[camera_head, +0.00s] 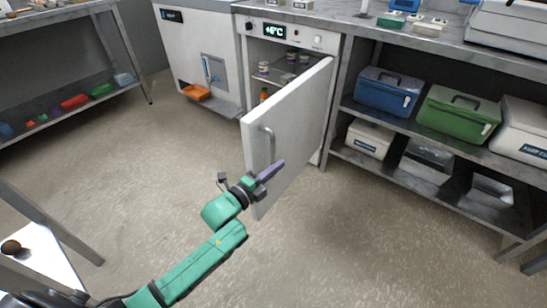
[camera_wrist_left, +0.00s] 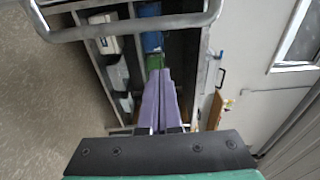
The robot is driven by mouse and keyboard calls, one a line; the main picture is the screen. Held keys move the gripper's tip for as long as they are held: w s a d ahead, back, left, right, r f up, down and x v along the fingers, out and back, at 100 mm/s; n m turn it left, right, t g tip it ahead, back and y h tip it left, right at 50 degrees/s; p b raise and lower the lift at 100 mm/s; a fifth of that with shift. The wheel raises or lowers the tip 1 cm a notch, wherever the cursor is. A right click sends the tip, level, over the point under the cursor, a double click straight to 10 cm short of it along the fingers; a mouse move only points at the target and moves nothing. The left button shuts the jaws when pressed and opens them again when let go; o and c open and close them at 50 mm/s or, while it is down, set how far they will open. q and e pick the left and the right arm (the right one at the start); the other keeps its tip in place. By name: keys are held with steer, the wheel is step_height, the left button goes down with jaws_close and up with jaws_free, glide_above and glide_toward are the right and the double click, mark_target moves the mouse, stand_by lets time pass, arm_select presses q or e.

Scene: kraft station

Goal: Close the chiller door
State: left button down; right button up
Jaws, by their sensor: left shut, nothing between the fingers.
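The white chiller door (camera_head: 292,135) stands open, swung out from the chiller (camera_head: 327,42) towards me. Its metal bar handle (camera_head: 268,146) is on the outer face near the free edge; a metal bar that looks like this handle crosses the top of the left wrist view (camera_wrist_left: 130,27). My left gripper (camera_head: 278,166) has its purple fingers pressed together, with nothing between them. It is at the lower end of the handle, in front of the door's outer face. I cannot tell whether it touches the door. The fingers also show in the left wrist view (camera_wrist_left: 159,98). My right gripper is out of view.
Small jars (camera_head: 292,55) stand on a shelf inside the chiller. To the right, a rack holds a blue cooler (camera_head: 388,92), a green cooler (camera_head: 458,114) and several other boxes. A dispenser cabinet (camera_head: 200,50) stands left of the chiller. The floor (camera_head: 150,150) around the door is clear.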

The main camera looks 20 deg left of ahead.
mark_target(273, 156)
arm_select(q)
steer(key=shift+w+a+b, duration=0.15)
steer(key=shift+w+a, duration=0.2)
steer(key=shift+w, duration=0.35)
steer(key=shift+w+a+b, duration=0.1)
steer(key=shift+w+a, duration=0.2)
steer(key=shift+w, duration=0.4)
steer(key=shift+w+a+b, duration=0.15)
steer(key=shift+w+a, duration=0.2)
steer(key=shift+w, duration=0.35)
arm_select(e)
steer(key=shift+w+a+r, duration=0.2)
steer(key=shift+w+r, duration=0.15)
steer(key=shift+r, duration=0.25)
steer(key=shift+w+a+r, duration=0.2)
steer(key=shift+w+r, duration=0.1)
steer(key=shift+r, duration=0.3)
